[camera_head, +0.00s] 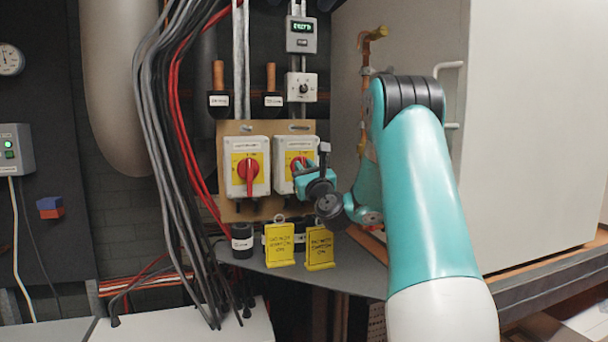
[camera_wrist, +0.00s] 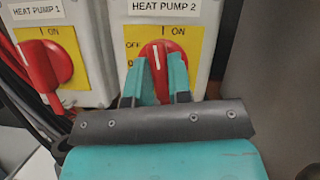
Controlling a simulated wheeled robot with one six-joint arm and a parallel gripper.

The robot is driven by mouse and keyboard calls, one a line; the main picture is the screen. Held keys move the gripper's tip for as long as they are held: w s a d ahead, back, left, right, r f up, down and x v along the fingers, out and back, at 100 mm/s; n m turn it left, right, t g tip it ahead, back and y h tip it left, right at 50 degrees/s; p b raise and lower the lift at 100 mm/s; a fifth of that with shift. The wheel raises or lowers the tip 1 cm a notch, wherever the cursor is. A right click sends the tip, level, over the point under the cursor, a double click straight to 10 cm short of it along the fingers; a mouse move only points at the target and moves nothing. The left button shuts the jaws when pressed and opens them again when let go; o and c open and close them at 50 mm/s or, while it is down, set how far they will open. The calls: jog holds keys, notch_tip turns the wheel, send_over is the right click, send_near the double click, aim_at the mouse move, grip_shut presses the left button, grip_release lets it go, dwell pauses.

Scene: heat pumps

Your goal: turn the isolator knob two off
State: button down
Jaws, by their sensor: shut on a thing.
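The heat pump 2 isolator is a pale box (camera_head: 283,184) with a yellow plate and a red knob (camera_head: 296,162), partly hidden by my gripper. In the wrist view, the red knob two (camera_wrist: 162,58) has a white mark pointing nearly straight up, close to the ON label; OFF is printed at its left. My gripper (camera_wrist: 162,78) has its two teal fingers on either side of this knob, shut on it. In the head view my gripper (camera_head: 308,171) reaches the knob from the right.
The heat pump 1 isolator (camera_head: 234,183) stands just left, its red knob (camera_head: 248,172) upright. Yellow tags (camera_head: 279,245) stand on the grey shelf below. Dark and red cables (camera_head: 165,150) hang at the left. A large pale cabinet (camera_head: 540,130) stands at the right.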

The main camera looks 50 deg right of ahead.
jog(key=shift+n+g+y+b, duration=0.35)
jog(key=shift+n+y+b, duration=0.8)
jog(key=shift+n, duration=2.05)
jog(key=shift+n+g+y+b, duration=0.4)
jog(key=shift+n+y+b, duration=0.7)
jog(key=shift+n, duration=2.1)
jog(key=shift+n+g+y+b, duration=0.35)
jog(key=shift+n+y+b, duration=0.8)
jog(key=shift+n, duration=2.05)
jog(key=shift+y, duration=0.3)
jog(key=c, duration=1)
grip_release()
jog(key=shift+c, duration=0.2)
